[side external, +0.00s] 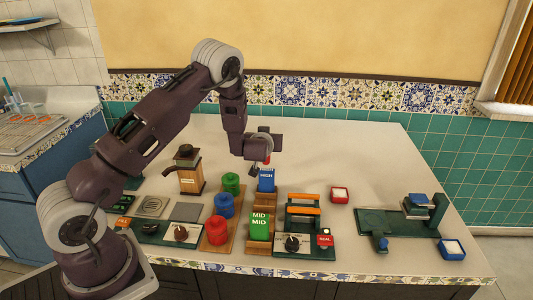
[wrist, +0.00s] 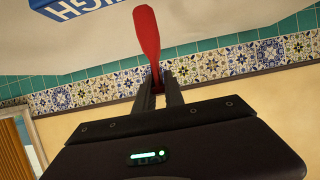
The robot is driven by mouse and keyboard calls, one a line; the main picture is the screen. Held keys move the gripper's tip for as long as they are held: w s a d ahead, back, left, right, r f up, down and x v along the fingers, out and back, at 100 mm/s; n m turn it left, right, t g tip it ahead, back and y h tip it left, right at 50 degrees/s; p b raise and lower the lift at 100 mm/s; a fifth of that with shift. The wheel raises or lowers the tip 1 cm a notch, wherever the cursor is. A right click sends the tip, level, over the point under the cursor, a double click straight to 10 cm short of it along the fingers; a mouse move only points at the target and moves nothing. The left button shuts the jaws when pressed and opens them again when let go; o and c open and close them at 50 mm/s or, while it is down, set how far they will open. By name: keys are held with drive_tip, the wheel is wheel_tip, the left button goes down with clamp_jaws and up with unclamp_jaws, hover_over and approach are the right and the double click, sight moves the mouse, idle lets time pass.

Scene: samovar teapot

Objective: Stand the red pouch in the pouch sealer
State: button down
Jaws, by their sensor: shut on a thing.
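My gripper (wrist: 158,84) is shut on the narrow end of a red, slim, tapered thing, which looks like the red pouch (wrist: 147,32) seen edge-on. In the side view my gripper (side external: 257,167) is above the counter, near the blue HIGH pouch (side external: 266,181); only a little red (side external: 267,158) shows there and the rest is hidden. The pouch sealer (side external: 303,217) is to the right, with orange bars, a black knob and a red SEAL button (side external: 325,237). I see no pouch between its bars.
Green MID pouches (side external: 260,226) stand in a wooden rack (side external: 259,247) left of the sealer. Green, blue and red canisters (side external: 217,230) stand further left, beside a wooden grinder (side external: 190,175). The back counter is clear.

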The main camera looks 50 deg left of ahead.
drive_tip(key=w+d+r+m+t+h, duration=0.2)
drive_tip(key=d+r+m+h, duration=0.3)
drive_tip(key=d, duration=0.3)
drive_tip(key=w+d+r+m+t+h, duration=0.2)
drive_tip(key=d+m+h, duration=0.4)
drive_tip(key=d, duration=0.1)
drive_tip(key=s+d+f+m+g+h, duration=0.2)
drive_tip(key=s+d+m+g+h, duration=0.2)
drive_tip(key=s+d+m+h, duration=0.35)
drive_tip(key=shift+n+h, duration=0.25)
drive_tip(key=shift+h, duration=0.1)
drive_tip(key=f, duration=0.3)
drive_tip(key=s+f, duration=0.1)
drive_tip(key=f, duration=0.6)
drive_tip(key=shift+s+d+f, duration=0.15)
drive_tip(key=shift+s+f, duration=0.1)
